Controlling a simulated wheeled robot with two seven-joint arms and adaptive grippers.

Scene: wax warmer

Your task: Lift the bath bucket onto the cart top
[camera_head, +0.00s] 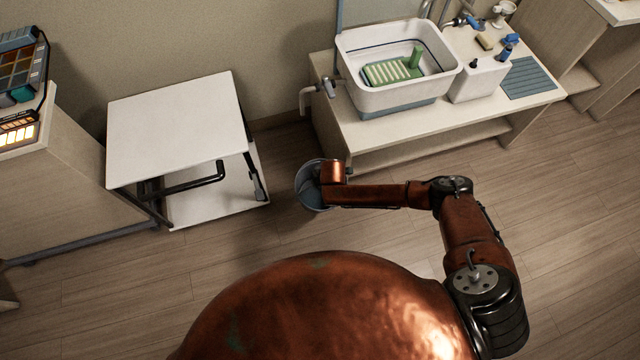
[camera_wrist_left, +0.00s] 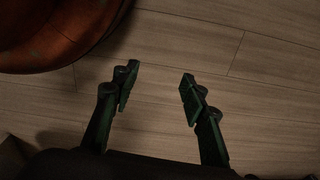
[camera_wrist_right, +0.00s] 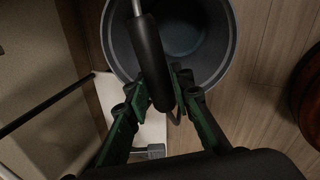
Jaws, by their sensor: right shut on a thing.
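The bath bucket (camera_head: 309,190) is a grey-blue round pail at the floor between the cart and the low bench, partly hidden by my right arm. The right wrist view shows its open rim (camera_wrist_right: 232,50) and a dark handle grip (camera_wrist_right: 152,60). My right gripper (camera_wrist_right: 158,97) is shut on this handle. In the head view my right wrist covers the gripper. The cart (camera_head: 180,125) has a bare white top and a lower white shelf, left of the bucket. My left gripper (camera_wrist_left: 158,85) is open and empty above the floor; it is not in the head view.
A low bench (camera_head: 385,130) on the right holds a white basin (camera_head: 400,95) with a green rack, a small white container (camera_head: 480,80) and a blue mat (camera_head: 528,78). A cabinet (camera_head: 60,185) stands left of the cart. The floor in front is clear.

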